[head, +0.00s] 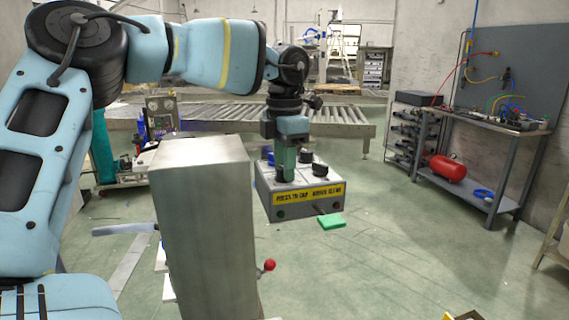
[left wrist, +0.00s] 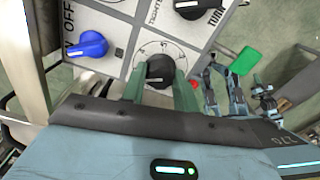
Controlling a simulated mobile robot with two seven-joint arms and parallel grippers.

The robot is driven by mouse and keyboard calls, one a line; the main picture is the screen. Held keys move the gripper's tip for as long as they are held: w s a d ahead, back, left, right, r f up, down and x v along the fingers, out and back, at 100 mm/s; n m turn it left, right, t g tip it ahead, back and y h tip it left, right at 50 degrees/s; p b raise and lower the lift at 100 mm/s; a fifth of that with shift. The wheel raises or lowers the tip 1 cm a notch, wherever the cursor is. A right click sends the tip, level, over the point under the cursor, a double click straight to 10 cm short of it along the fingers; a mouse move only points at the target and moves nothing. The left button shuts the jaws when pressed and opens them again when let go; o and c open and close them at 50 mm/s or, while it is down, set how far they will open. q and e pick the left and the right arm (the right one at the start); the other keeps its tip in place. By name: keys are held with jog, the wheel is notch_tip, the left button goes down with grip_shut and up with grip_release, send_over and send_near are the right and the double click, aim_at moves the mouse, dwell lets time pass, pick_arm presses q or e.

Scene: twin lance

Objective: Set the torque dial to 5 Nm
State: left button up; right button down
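The control box (head: 300,195) has a grey top with dark knobs and a yellow label strip on its front. My left gripper (head: 285,165) points down over its top. In the left wrist view the gripper's green fingers (left wrist: 160,82) are apart, one on each side of a black dial (left wrist: 160,69) with a printed scale around it. I cannot tell whether they touch it. The fingers hide part of the scale, and the setting and label are too small to read.
In the left wrist view a blue knob (left wrist: 88,44) and another black knob (left wrist: 190,8) sit close by. A metal cabinet (head: 205,230) stands left of the box. Floor at right is open before a workbench (head: 480,130).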

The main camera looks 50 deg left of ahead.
pick_arm(q)
jog(key=c, duration=0.4)
jog(key=shift+c, duration=0.2)
jog(key=shift+m, duration=0.3)
jog(key=m, duration=0.4)
jog(key=shift+m+b, duration=0.3)
jog(key=shift+b, duration=0.05)
jog(key=m, duration=0.4)
jog(key=shift+m, duration=0.3)
jog(key=m, duration=1)
